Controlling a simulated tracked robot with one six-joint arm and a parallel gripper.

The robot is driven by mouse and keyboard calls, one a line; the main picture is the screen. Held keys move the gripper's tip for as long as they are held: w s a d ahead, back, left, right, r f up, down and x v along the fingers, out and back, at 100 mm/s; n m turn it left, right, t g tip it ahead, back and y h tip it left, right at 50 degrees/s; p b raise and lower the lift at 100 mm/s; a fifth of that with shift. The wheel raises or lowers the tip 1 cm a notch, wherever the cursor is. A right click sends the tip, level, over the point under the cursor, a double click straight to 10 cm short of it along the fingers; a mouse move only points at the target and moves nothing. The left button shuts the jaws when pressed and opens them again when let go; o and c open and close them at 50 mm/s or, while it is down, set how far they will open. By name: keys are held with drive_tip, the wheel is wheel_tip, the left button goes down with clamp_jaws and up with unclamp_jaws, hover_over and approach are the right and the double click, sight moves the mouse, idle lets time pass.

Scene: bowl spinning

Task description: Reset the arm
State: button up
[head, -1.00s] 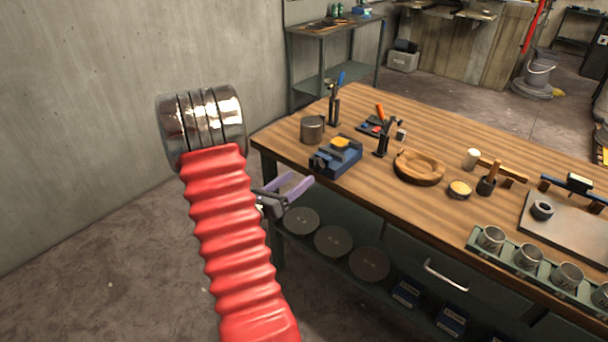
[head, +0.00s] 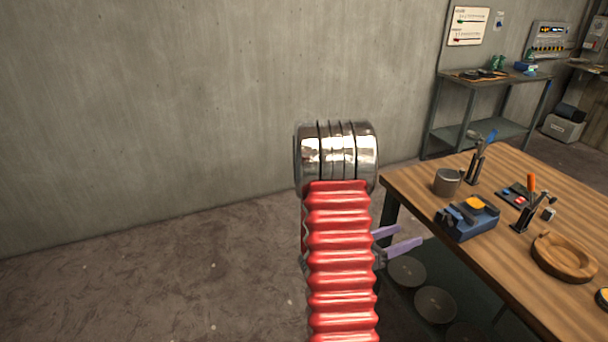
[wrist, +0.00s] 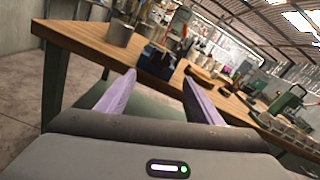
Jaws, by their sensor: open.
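My gripper (head: 397,240) shows in the head view as two purple fingers beside my red arm, near the left edge of the workbench. In the wrist view my gripper (wrist: 152,97) has its two purple fingers spread apart with nothing between them. The fingers point toward the bench's near edge, below the blue vise-like block (wrist: 158,60). Part of my gripper is hidden behind my arm in the head view.
The wooden workbench (head: 420,186) stands at the right. It bears a grey can (head: 447,182), a blue block with a yellow top (head: 467,218) and a wooden bowl (head: 563,258). Grey discs (head: 407,270) lie on its lower shelf. The floor (head: 180,270) at left is clear.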

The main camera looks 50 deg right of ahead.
idle(0.3)
drive_tip(key=s+a+f+m+g+y, duration=0.35)
drive_tip(key=s+a+m+y, duration=0.4)
drive_tip(key=a+m, duration=0.25)
drive_tip(key=w+a+r+m+t+y, duration=0.25)
drive_tip(key=w+a+t, duration=0.2)
drive_tip(key=a, duration=0.45)
drive_tip(key=w+a+r+m+t+y, duration=0.25)
drive_tip(key=w+a+m, duration=0.2)
drive_tip(key=a, duration=0.45)
drive_tip(key=w+a+r+m+t+y, duration=0.2)
drive_tip(key=w+a+t, duration=0.3)
drive_tip(key=a, duration=0.4)
drive_tip(key=w+a+r+n+t+y, duration=0.1)
drive_tip(key=a+r+t, duration=0.3)
drive_tip(key=a+r, duration=0.7)
drive_tip(key=shift+w+a+r+n+y, duration=0.2)
drive_tip(key=shift+w+a+n+y, duration=0.3)
drive_tip(key=shift+w+a, duration=0.45)
drive_tip(key=shift+s+a, duration=0.1)
drive_tip(key=shift+s, duration=0.1)
drive_tip(key=shift+c, duration=0.7)
